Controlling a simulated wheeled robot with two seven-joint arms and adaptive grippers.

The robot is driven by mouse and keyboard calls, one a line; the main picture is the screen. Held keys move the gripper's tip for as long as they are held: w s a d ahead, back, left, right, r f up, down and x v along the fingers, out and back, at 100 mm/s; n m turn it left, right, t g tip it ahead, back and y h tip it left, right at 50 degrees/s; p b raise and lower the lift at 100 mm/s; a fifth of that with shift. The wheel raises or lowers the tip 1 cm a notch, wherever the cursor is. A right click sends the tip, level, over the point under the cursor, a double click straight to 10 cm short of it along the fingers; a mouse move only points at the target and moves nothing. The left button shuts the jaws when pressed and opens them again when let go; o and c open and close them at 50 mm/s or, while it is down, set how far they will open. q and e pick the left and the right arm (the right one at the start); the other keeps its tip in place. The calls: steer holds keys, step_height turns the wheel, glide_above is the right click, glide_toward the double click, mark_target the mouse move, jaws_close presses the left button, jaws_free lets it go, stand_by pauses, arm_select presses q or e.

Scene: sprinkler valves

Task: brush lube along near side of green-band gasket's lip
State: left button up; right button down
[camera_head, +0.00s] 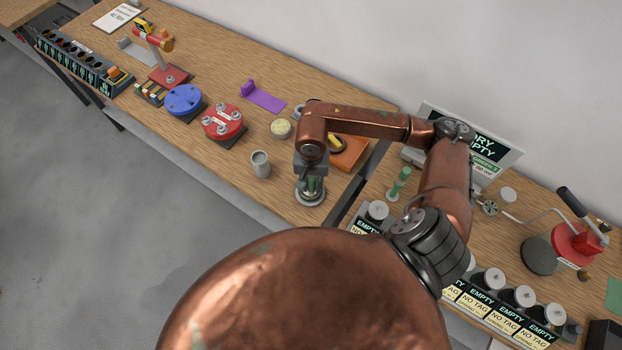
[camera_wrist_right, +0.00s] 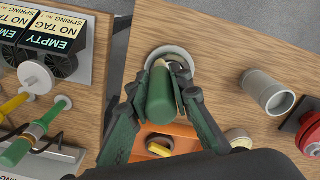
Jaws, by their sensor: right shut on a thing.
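My right gripper (camera_head: 311,184) points down over a round pale grey ring-shaped piece (camera_head: 310,201) near the table's front edge. The gripper is shut on a green cylindrical handle (camera_wrist_right: 160,98), probably the brush, between its two dark green fingers. The handle's pale end (camera_wrist_right: 160,63) overlaps the round piece (camera_wrist_right: 168,49) in the right wrist view. The handle and fingers hide part of that piece. I cannot tell whether bristles touch the lip, and no green band can be made out on it. My left gripper is not in view.
A red flange (camera_head: 222,122) and a blue disc (camera_head: 183,99) stand further left. A rack of labelled holders (camera_head: 489,306) stands at the right, beyond a table gap.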

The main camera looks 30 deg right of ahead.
steer(key=shift+w+r+p, duration=0.1)
steer(key=shift+r+p, duration=0.2)
steer(key=shift+r, duration=1.05)
